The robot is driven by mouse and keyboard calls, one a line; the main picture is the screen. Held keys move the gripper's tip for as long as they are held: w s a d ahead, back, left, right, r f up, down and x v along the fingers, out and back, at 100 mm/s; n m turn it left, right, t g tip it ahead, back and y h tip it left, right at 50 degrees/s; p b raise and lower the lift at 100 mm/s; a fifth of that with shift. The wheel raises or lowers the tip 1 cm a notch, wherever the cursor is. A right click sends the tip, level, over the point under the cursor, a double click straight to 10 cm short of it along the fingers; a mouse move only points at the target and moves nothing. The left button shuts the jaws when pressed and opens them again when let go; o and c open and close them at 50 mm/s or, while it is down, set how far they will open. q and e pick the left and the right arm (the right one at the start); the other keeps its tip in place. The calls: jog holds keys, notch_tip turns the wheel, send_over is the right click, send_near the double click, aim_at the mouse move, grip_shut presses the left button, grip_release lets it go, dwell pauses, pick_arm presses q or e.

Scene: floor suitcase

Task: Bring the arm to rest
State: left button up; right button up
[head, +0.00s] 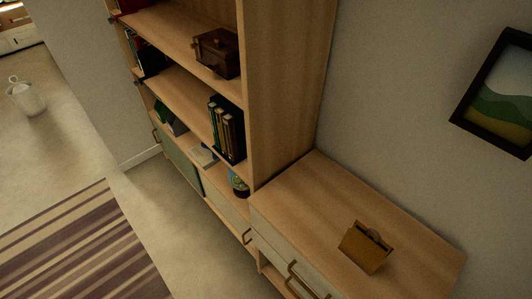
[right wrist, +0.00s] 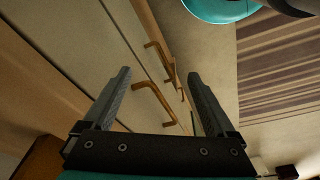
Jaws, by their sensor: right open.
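My right gripper (right wrist: 158,76) shows in the right wrist view with its two grey fingers wide apart and nothing between them. Behind the fingers are a pale cabinet front and a bronze drawer handle (right wrist: 152,96); the handle appears between the fingers, but I cannot tell how far beyond them it is. Neither gripper shows in the head view. My left gripper is not in view.
A striped rug (head: 80,250) and open floor lie left.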

jog(key=s+d+f+b, duration=0.1)
jog(key=s+f+b, duration=0.2)
jog(key=s+f, duration=0.2)
jog(key=s+f+b, duration=0.4)
jog(key=s+f, duration=0.1)
jog(key=f, duration=0.6)
jog(key=s+d+f+g+b, duration=0.1)
jog(key=s+f+b, duration=0.2)
jog(key=s+f, duration=0.2)
notch_tip(320, 180, down, 3)
jog(key=shift+d+f, duration=0.2)
jog(key=shift+d, duration=0.1)
jog(key=shift+s, duration=0.1)
